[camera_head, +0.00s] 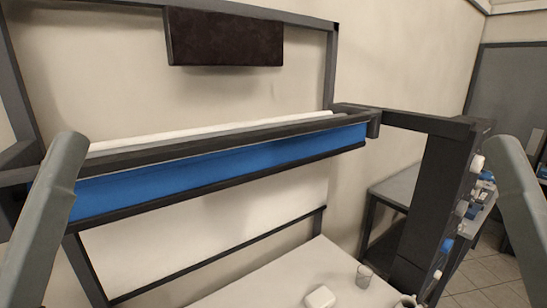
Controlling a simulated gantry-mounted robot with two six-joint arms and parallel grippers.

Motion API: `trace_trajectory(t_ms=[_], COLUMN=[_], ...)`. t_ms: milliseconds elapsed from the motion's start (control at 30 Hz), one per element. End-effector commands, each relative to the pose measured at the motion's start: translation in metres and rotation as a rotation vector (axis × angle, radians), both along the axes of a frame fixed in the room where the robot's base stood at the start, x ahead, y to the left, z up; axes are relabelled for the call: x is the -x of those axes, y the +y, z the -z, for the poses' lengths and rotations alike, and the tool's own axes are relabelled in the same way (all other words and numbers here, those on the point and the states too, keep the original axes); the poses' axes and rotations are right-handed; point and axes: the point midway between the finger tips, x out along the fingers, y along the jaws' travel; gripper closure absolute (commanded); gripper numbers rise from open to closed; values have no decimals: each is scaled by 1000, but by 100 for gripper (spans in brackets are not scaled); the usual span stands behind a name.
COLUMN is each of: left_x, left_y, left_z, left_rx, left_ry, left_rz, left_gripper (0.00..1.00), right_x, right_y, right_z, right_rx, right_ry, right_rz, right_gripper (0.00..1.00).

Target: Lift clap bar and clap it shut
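I see no clapperboard or clap bar that I can make out in the head view. A grey link of my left arm rises at the left edge, and a grey link of my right arm rises at the right edge. Neither gripper shows; both are outside the frame. A white table (262,283) is at the bottom, with only its far part in view. A small white block-like object (320,298) lies on it near the bottom edge, too small to identify.
A dark truss with a blue panel (215,172) crosses above. A dark post (438,200) stands right of the table. A grey side table (399,188) is behind it.

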Motion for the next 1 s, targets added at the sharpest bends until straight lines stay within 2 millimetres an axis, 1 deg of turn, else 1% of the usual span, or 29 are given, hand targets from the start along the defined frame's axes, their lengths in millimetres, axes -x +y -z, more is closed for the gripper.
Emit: trace_trajectory(t_ms=[33,167,200,300,400,500,700,1000], left_x=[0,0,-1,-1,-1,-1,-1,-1], left_y=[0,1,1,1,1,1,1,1], left_z=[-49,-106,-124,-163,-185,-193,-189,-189], left_rx=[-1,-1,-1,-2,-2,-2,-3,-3], left_ry=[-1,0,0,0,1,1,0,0], left_rz=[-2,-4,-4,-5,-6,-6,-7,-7], left_gripper=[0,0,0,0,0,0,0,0], right_x=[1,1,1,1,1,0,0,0], right_y=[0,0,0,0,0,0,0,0], right_z=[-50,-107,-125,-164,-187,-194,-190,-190], right_rx=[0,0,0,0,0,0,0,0], right_ry=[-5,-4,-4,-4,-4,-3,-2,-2], right_rz=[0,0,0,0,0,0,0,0], right_gripper=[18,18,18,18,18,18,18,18])
